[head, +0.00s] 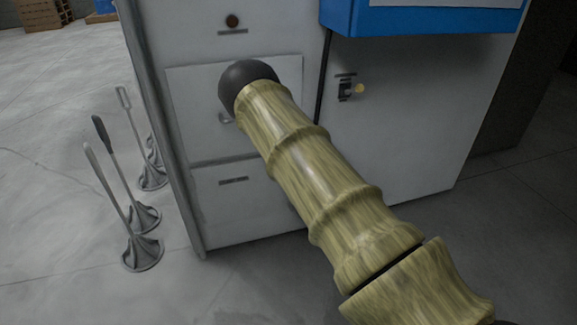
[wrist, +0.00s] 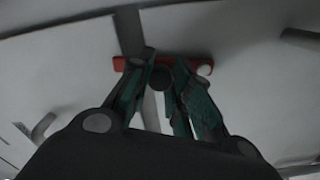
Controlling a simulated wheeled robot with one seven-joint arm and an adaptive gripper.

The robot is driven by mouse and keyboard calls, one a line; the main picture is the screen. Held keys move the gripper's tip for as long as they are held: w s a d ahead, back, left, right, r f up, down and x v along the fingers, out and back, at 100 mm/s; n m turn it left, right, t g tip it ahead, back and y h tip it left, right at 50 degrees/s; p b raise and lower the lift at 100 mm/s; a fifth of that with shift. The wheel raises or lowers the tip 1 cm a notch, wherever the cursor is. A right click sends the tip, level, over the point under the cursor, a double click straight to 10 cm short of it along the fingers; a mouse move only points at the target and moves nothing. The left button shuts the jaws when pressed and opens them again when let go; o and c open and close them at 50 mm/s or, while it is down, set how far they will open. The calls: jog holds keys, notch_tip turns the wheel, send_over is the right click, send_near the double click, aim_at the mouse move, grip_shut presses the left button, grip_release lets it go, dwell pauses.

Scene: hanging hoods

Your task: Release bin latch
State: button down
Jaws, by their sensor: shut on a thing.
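A red latch (wrist: 127,64) lies across a dark vertical strip on the pale cabinet front in the wrist view. Its right end shows a light round spot, and a dark round part sits below its middle. My gripper (wrist: 164,70) has its teal fingers up against the latch, one on each side of the dark round part, and is shut on the latch. The exact contact is dim. In the head view my arm's dark end covers the latch and the fingers. The grey cabinet (head: 235,215) stands upright, its panels looking closed.
Several long-handled metal tools (head: 142,253) stand on the floor to the left. A curved grey handle (wrist: 42,127) is left of my fingers.

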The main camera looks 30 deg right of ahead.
jog(key=shift+a, duration=0.15)
jog(key=c, duration=1.3)
grip_release()
jog(key=shift+w, duration=0.1)
jog(key=shift+o, duration=0.2)
jog(key=v, duration=1.2)
jog(key=shift+f, duration=0.1)
